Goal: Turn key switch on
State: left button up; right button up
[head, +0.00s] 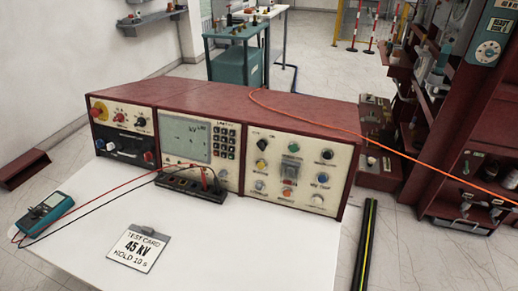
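The red test console (225,100) stands on the white table, facing me. Its right-hand panel (310,165) carries several knobs and buttons. A small dark rotary switch (262,144) sits at this panel's upper left, with small marks above it. It may be the key switch, but it is too small to tell whether a key is in it or which way it points. A yellow control (261,164) is just below it. Neither of my grippers is in view.
A test card (139,247) reading 45 kV lies on the white table (230,260). A teal meter (44,212) has red and black leads running to a black terminal block (190,186) before the console. An orange cable (390,146) crosses the console's top right.

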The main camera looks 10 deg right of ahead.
aim_at(263, 144)
jog(key=j, duration=0.65)
jog(key=k+j, duration=0.15)
jog(key=j, duration=0.55)
jog(key=u, duration=0.05)
